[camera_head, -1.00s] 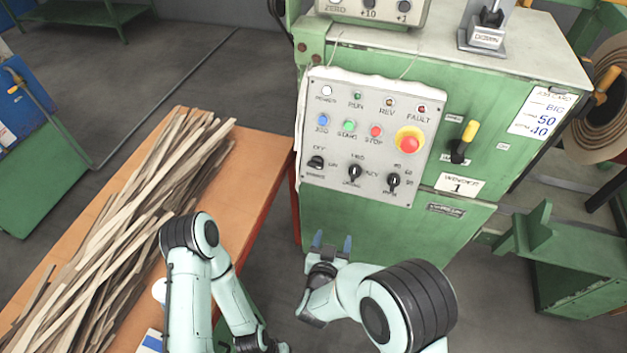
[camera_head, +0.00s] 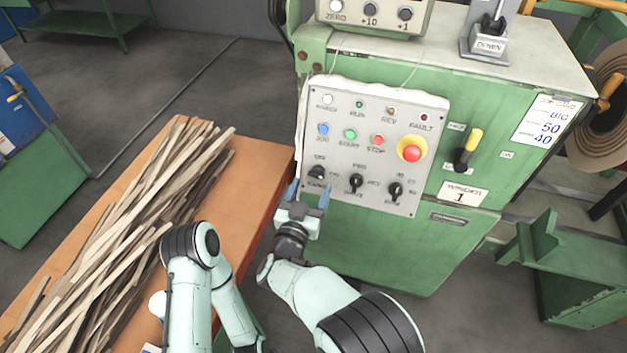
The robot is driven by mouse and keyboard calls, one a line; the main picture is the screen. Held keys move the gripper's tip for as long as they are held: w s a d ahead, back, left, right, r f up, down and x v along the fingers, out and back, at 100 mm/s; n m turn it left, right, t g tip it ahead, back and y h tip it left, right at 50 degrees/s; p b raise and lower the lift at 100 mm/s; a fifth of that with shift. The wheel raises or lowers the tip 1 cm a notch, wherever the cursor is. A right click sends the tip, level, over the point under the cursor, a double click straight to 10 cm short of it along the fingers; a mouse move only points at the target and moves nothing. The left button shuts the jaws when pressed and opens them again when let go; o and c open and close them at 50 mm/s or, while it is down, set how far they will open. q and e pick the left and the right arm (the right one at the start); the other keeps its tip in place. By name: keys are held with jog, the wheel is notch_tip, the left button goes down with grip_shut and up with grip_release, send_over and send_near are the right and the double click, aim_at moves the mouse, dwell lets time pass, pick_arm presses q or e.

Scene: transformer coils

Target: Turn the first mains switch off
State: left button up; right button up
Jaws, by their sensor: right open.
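The grey control panel (camera_head: 372,145) is on the front of a green cabinet whose plate reads "WINDER 1" (camera_head: 463,194). The mains switch (camera_head: 317,172) is the black rotary knob at the panel's lower left, with OFF lettered above it and ON to its right. I cannot tell surely which way its handle points. My right gripper (camera_head: 308,192) is open and empty just below the knob, fingers pointing up towards it. No contact with the knob shows. My left arm comes in at the bottom left, but its gripper is not in view.
Two more black knobs (camera_head: 355,183) sit to the right of the switch, with lamps, buttons and a red emergency stop (camera_head: 411,153) above. A yellow-handled lever (camera_head: 468,149) is farther right. An orange table (camera_head: 262,160) with wooden strips (camera_head: 140,215) stands left.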

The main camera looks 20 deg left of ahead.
aim_at(315, 177)
pick_arm(q)
jog(key=shift+r, duration=0.15)
pick_arm(e)
jog(key=shift+w, duration=1.6)
jog(key=c, duration=1.1)
jog(key=shift+o, duration=0.2)
